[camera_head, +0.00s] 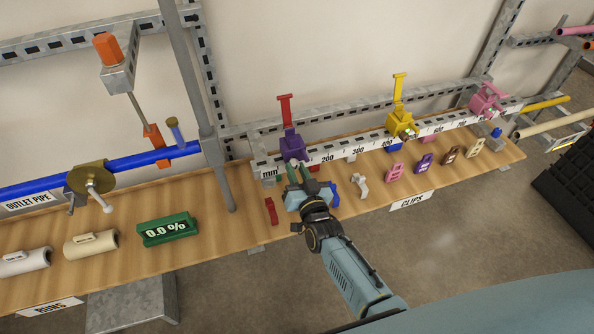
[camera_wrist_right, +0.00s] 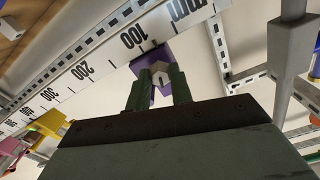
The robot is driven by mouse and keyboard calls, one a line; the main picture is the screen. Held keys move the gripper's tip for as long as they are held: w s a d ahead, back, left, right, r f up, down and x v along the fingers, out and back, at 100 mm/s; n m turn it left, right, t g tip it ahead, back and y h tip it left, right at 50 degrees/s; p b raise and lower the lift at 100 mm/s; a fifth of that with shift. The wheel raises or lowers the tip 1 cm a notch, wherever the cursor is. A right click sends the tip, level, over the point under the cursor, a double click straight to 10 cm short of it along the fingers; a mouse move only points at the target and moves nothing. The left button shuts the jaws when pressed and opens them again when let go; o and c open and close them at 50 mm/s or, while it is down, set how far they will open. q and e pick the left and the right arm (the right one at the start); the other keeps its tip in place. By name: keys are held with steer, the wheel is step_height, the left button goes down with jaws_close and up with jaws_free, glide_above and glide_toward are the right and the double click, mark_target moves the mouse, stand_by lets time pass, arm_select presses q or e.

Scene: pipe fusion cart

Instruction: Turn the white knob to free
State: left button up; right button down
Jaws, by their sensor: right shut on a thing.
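The white knob (camera_head: 296,162) sits on the front of a purple clamp (camera_head: 291,144) near the left end of the ruled rail. My right gripper (camera_head: 299,172) reaches up to it from below, its green fingers shut on the knob. In the right wrist view the gripper (camera_wrist_right: 159,80) has one finger on each side of the pale knob (camera_wrist_right: 161,69), in front of the purple clamp (camera_wrist_right: 148,60). The fingers hide the sides of the knob, and I cannot read its setting. My left gripper is not in view.
A yellow clamp (camera_head: 400,124) and a pink clamp (camera_head: 486,101) stand farther right on the rail. Several small clips, a red one (camera_head: 271,211) among them, lie on the wooden bench. A green display (camera_head: 167,230) reads 0.0 %. A grey post (camera_head: 218,170) stands left of the purple clamp.

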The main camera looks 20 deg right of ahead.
stand_by(0.4)
steer(key=c, duration=1.2)
jaws_free()
steer(key=shift+c, duration=0.2)
steer(key=s, duration=1.3)
steer(key=shift+s+d, duration=0.2)
